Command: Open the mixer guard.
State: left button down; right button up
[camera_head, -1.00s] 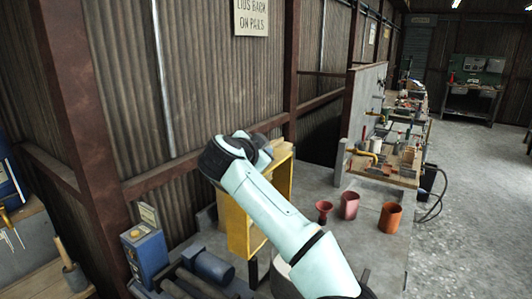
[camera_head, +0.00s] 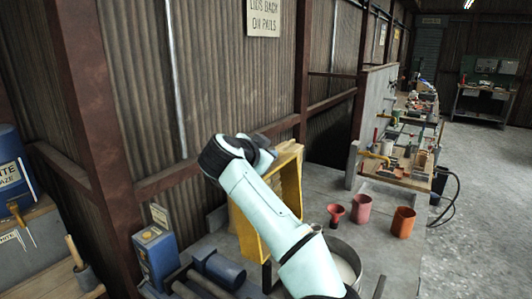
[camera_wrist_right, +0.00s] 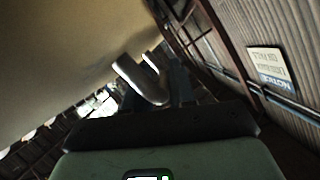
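The mixer guard appears to be the yellow box-like frame (camera_head: 246,232) standing upright on the grey bench in the head view, partly hidden by my arm. A round metal pail (camera_head: 347,262) stands beside it, partly covered by my arm. In the right wrist view, a light grey bent bar (camera_wrist_right: 140,80) lies just beyond the dark gripper body, below a broad beige surface. Contact and finger opening are unclear. My left gripper is not in view.
A red funnel (camera_head: 335,214), a pink cup (camera_head: 356,208) and an orange cup (camera_head: 403,221) stand to the right. The corrugated wall (camera_head: 220,70) is close behind.

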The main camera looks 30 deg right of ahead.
jog(key=v, duration=1.3)
jog(key=shift+a, duration=0.2)
jog(key=shift+r, duration=0.1)
